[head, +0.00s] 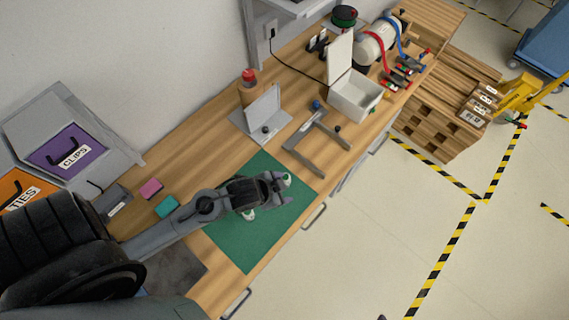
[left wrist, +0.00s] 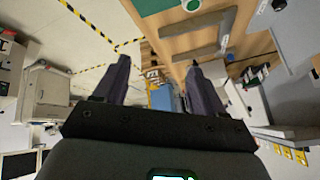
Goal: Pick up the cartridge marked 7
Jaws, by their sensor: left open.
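No number 7 is legible in either view, and I cannot tell which thing is the cartridge. Two small white-and-green pieces lie by my left gripper (head: 276,188) over the green mat (head: 238,250): one piece (head: 287,180) beside the fingertips, the other piece (head: 249,215) below the wrist. My gripper partly hides the mat and these pieces. In the left wrist view, the left gripper (left wrist: 157,72) has its fingers apart, with nothing between them. My right gripper is not in view.
A grey U-shaped bracket (head: 302,160), an upright grey plate (head: 262,108) and an open white box (head: 355,98) stand along the bench. Pink block (head: 151,189) and teal block (head: 167,206) lie left of the mat. A wooden pallet stack (head: 440,125) carries labelled pieces.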

